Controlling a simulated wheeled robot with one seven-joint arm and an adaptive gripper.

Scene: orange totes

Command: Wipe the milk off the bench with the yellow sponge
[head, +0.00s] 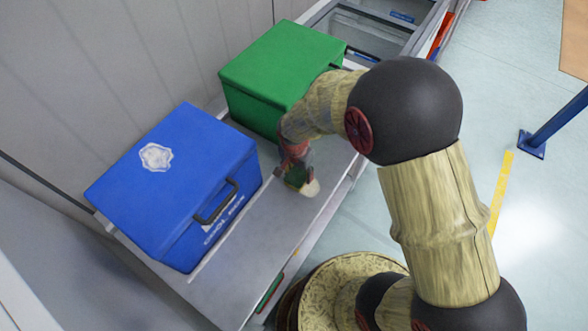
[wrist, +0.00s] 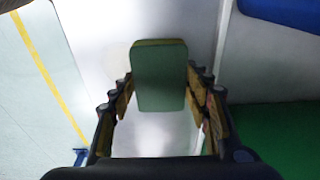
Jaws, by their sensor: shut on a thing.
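The sponge (wrist: 160,78) shows its dark green face in the wrist view, with a yellow edge at its top. My gripper (wrist: 159,88) is shut on it, one finger on each side. In the head view my gripper (head: 297,168) is low over the grey bench (head: 245,235), between the blue box and the green box. The sponge (head: 296,176) is partly hidden there by the fingers. A faint pale patch shows on the bench beside the sponge in the wrist view; I cannot tell whether it is milk or glare. I cannot tell whether the sponge touches the bench.
A blue cool box (head: 170,180) with a handle stands on the bench at left. A green box (head: 280,70) stands behind my gripper, close to my arm. The bench's front edge runs beside the floor with a yellow line (head: 500,190). The bench before the blue box is clear.

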